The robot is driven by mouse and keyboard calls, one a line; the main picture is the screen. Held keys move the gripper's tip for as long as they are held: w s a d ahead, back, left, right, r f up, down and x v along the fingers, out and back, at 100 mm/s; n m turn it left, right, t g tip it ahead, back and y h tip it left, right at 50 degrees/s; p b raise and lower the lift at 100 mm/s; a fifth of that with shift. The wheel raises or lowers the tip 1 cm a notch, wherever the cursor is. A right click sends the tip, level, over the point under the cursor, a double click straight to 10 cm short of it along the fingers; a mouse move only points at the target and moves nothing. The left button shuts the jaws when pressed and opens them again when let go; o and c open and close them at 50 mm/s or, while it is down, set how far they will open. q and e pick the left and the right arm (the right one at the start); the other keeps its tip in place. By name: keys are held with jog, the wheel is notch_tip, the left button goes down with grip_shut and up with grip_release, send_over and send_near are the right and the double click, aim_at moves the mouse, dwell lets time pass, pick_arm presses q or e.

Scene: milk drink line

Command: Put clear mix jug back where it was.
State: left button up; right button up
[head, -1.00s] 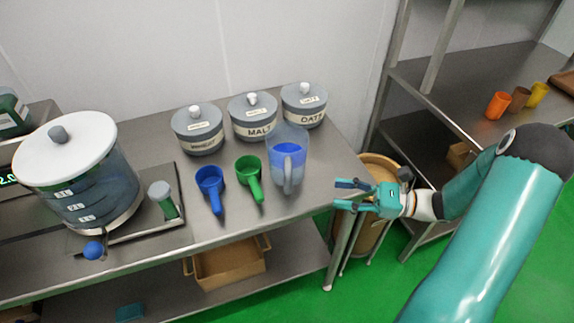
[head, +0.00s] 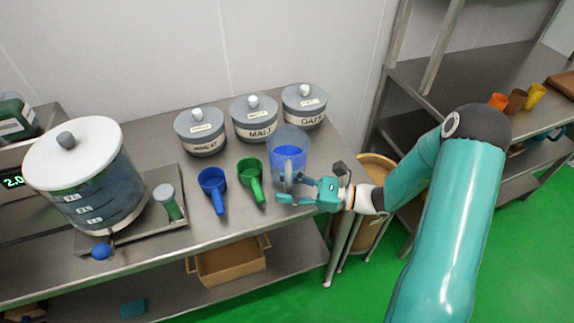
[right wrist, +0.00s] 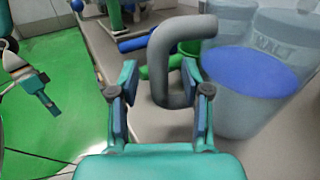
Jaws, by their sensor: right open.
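The clear mix jug (head: 289,142), with blue contents, stands upright on the steel bench at the right of the scoops. It also shows in the right wrist view (right wrist: 245,105), at the right, with its grey handle (right wrist: 182,62) towards me. My right gripper (head: 284,189) is open at the handle side of the jug. In the right wrist view its two fingers (right wrist: 160,88) are apart, with the lower end of the handle between or just beyond them; contact cannot be told. My left gripper (right wrist: 42,98) shows at the left of the right wrist view, its jaw state unclear.
Green (head: 251,178) and blue (head: 212,187) scoops lie left of the jug. Lidded jars, including MALT (head: 255,118) and OATS (head: 304,106), stand behind. A large lidded vessel (head: 82,180) is at the left. A barrel (head: 367,232) stands beyond the bench's right end.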

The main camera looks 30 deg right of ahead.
grip_shut()
jog(key=shift+r, duration=0.15)
dwell(0.6)
